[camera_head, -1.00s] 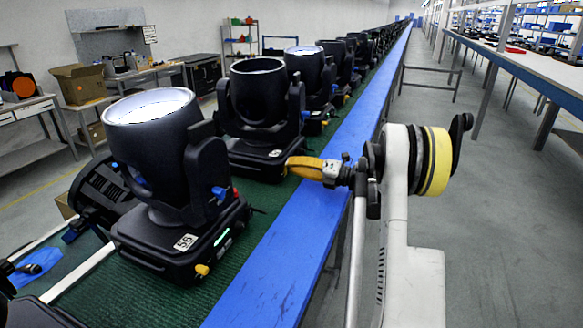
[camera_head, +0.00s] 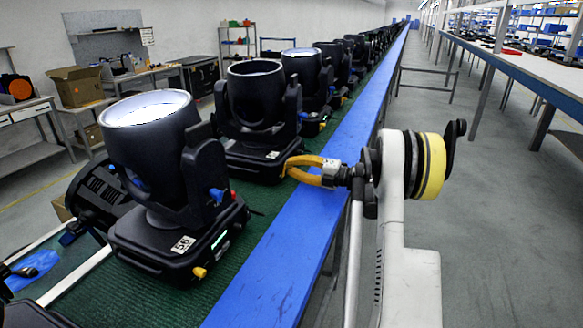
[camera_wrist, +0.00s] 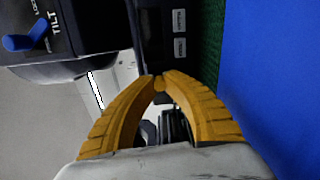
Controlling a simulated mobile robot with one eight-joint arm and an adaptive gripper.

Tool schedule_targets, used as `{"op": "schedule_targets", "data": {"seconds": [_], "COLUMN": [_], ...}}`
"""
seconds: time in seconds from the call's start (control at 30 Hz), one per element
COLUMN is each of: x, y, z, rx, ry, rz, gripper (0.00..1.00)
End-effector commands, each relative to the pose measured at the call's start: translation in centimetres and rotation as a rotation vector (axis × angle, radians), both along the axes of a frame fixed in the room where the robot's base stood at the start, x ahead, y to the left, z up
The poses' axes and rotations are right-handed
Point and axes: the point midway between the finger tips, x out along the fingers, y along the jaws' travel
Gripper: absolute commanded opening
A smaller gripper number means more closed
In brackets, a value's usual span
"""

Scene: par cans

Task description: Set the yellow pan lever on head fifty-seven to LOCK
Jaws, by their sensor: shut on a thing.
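Head fifty-seven (camera_head: 258,120) is the black moving head behind head 56; the print on its white label is too small to read. My gripper (camera_head: 287,171) reaches its base from the right, over the blue edge. In the wrist view, the yellow fingers of my gripper (camera_wrist: 159,78) meet at their tips against the black base. A small yellow bit between the tips appears to be the pan lever (camera_wrist: 159,84); the fingers hide most of it. Its LOCK mark is not readable. A blue tilt lever (camera_wrist: 27,37) beside the word TILT shows at upper left.
Head 56 (camera_head: 165,240) stands nearer, with a yellow lever (camera_head: 200,272) and blue lever on its side. More heads line the green belt (camera_head: 260,215) behind. The blue rail (camera_head: 280,245) runs along the belt. The aisle at right is clear up to a long bench (camera_head: 530,75).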

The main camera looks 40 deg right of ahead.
Motion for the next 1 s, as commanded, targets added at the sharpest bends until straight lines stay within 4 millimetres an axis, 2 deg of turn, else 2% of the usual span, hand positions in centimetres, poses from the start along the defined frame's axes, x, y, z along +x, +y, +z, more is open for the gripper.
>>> {"op": "schedule_targets", "data": {"seconds": [0.2,0.23,0.3,0.33,0.67,0.77,1.0], "x": [0.0,0.0,0.0,0.0,-0.3,-1.3,-5.8], "y": [-0.1,-0.1,-0.1,-0.1,-0.3,-0.9,-3.6], "z": [0.1,0.1,0.1,0.0,0.0,0.0,0.0], "rx": [0.001,0.001,0.0,0.0,-0.001,-0.001,-0.001], "ry": [-0.001,-0.001,-0.002,-0.002,-0.001,-0.001,-0.001], "rz": [-0.003,-0.003,-0.003,-0.003,-0.002,-0.004,-0.006], "gripper": [0.0,0.14,0.35,0.37,0.37,0.37,0.37]}}
